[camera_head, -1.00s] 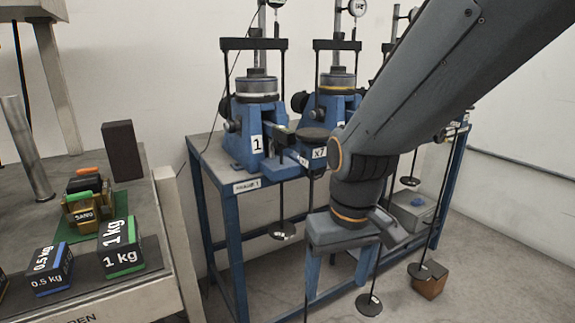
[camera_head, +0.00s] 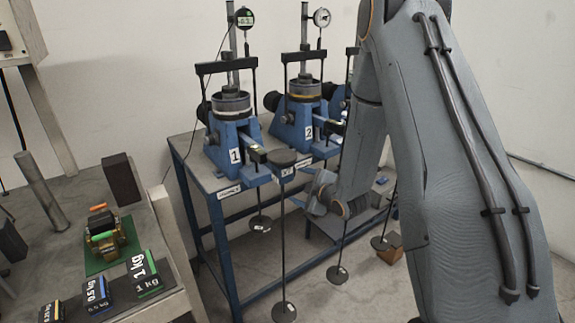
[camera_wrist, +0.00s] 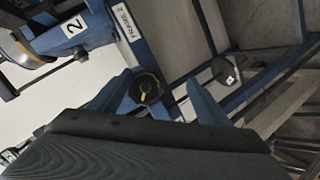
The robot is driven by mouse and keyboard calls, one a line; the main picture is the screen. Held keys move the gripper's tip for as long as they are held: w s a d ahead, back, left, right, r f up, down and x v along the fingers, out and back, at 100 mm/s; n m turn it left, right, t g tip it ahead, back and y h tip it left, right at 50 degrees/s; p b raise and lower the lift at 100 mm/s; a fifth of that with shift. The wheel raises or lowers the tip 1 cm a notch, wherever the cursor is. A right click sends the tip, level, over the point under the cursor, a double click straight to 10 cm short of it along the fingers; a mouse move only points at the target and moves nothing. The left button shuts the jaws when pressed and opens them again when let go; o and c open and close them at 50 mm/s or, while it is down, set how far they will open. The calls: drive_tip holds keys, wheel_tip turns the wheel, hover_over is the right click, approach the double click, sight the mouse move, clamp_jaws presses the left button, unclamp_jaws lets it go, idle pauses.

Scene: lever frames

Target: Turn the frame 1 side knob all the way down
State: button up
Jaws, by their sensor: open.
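Frame 1 (camera_head: 228,140) is a blue lever frame with a white "1" label, on the blue bench left of frame 2. A black round knob (camera_head: 203,112) shows at its left side; its setting is too small to read. My gripper (camera_head: 318,190) is right of frame 1, partly hidden by my own wrist. In the wrist view my gripper (camera_wrist: 158,95) is open, its two blue-grey fingers apart with nothing held. A black knob (camera_wrist: 145,88) with a yellow mark shows between the fingers, near the "FRAME 2" label; I cannot tell which frame it belongs to.
Frame 2 (camera_head: 303,125) stands right of frame 1. Hanger rods with round plates (camera_head: 284,311) hang in front of the bench. A side table at left holds black weights (camera_head: 143,275) and a green mat (camera_head: 90,262). A brown block (camera_head: 390,250) lies on the floor.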

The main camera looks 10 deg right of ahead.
drive_tip(key=w+a+n+t+y, duration=0.1)
drive_tip(key=w, duration=0.1)
drive_tip(key=w+a+n+t+y, duration=0.1)
drive_tip(key=w, duration=0.1)
drive_tip(key=w+a+r+n+t+y, duration=0.1)
drive_tip(key=w, duration=0.1)
drive_tip(key=shift+a+r+n+t, duration=0.1)
drive_tip(key=shift+n+t, duration=0.2)
drive_tip(key=shift+p, duration=0.35)
drive_tip(key=c, duration=1.4)
